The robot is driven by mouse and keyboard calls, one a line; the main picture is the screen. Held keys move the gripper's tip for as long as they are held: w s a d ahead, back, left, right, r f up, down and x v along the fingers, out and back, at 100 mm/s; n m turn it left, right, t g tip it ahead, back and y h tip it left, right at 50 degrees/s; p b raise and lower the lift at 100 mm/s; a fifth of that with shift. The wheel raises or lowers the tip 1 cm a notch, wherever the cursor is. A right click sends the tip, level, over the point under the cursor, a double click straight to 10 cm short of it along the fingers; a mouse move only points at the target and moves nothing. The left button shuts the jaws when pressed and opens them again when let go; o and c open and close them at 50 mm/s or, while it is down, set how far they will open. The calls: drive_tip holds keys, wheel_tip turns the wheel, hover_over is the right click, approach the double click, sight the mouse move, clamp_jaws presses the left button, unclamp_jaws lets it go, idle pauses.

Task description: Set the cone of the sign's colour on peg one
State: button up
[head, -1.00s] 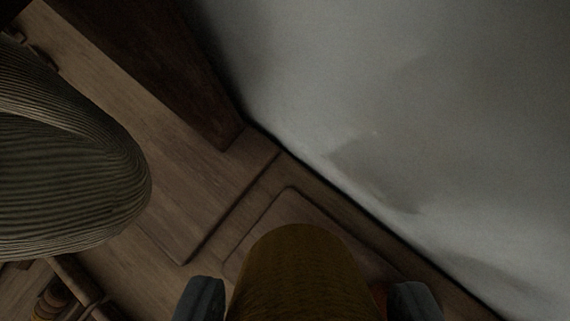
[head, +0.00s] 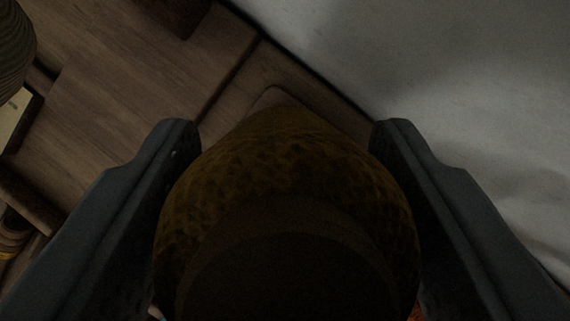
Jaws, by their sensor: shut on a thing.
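A dark mustard-yellow cone (head: 290,160) fills the lower middle of the head view, close to the camera and in shadow. My gripper (head: 285,135) has one grey finger on each side of it and is shut on it. The cone hides what lies directly beneath and behind it. No sign and no peg can be made out in this view.
A wooden floor or board (head: 120,75) lies beyond the gripper at upper left. A pale grey wall or cloth (head: 440,60) covers the right side. A ridged grey-olive rounded thing (head: 14,48) is cut off at the left edge, above a pale card-like thing (head: 14,118).

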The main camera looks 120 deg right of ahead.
sight(285, 290)
drive_tip(key=shift+f, duration=2.25)
drive_tip(key=o, duration=1.8)
drive_tip(key=shift+r, duration=0.1)
drive_tip(key=shift+r, duration=3.9)
